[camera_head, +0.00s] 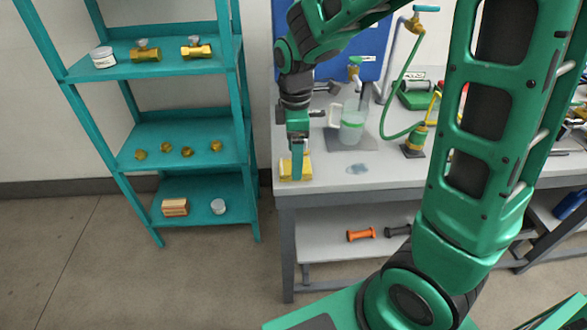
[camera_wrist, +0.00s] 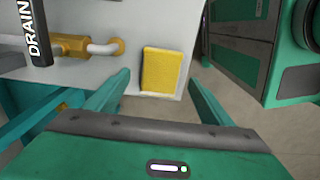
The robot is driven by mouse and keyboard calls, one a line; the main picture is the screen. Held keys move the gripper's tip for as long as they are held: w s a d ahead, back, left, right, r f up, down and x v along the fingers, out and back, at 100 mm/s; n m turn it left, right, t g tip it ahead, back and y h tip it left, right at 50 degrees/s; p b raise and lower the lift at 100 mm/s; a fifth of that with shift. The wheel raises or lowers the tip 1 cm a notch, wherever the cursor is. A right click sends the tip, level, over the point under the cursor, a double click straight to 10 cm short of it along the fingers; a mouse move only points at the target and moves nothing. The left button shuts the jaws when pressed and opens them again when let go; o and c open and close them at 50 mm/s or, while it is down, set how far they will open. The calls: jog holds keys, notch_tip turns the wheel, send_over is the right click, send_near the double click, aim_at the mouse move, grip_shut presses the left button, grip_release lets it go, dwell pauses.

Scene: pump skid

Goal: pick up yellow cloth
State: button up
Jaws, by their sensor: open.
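The yellow cloth (camera_head: 305,168) is a small folded pad near the front left corner of the grey bench top. In the wrist view, the cloth (camera_wrist: 164,70) lies flat close to the bench edge, and its face shows between my fingers. My gripper (camera_head: 297,176) points down over the cloth in the head view, and one finger covers part of it. In the wrist view my gripper (camera_wrist: 160,78) is open, with a finger on each side of the cloth and nothing held. I cannot tell whether the fingertips touch the cloth or bench.
A clear jug (camera_head: 351,128) stands on the bench behind and right of the cloth, with a wet patch (camera_head: 358,168) nearby. A teal shelf (camera_head: 180,130) with brass parts stands to the left.

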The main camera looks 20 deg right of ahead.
jog(key=shift+f, duration=1.4)
jog(key=shift+c, duration=0.6)
jog(key=c, duration=1.1)
jog(key=shift+r, duration=0.1)
jog(key=shift+w+r, duration=0.1)
jog(key=shift+r, duration=0.35)
notch_tip(320, 180, up, 3)
jog(key=shift+f, duration=0.15)
jog(key=s+a+r, duration=0.6)
jog(key=a+r, duration=0.1)
jog(key=a, duration=0.3)
jog(key=shift+r, duration=0.15)
